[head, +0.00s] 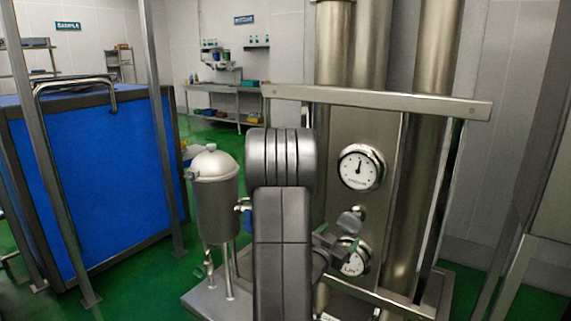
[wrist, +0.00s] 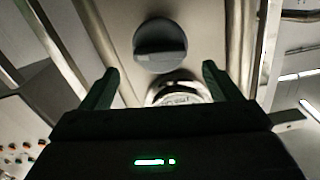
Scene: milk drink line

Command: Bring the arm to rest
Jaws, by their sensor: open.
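My arm (head: 282,230) stands upright in the middle of the head view, in front of the steel machine (head: 388,150). In the wrist view my gripper (wrist: 159,74) is open, its two dark fingers spread wide with nothing between them. A round dark grey knob (wrist: 160,45) is on the steel panel beyond the fingertips, apart from them. A gauge (wrist: 180,93) with a bright rim sits just below it, partly hidden by the gripper body. In the head view the gripper is largely hidden behind my arm.
An upper gauge (head: 361,168) and a lower gauge (head: 352,257) sit on the machine's panel. A horizontal steel bar (head: 380,100) crosses its front. A lidded steel vessel (head: 214,195) stands left of my arm.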

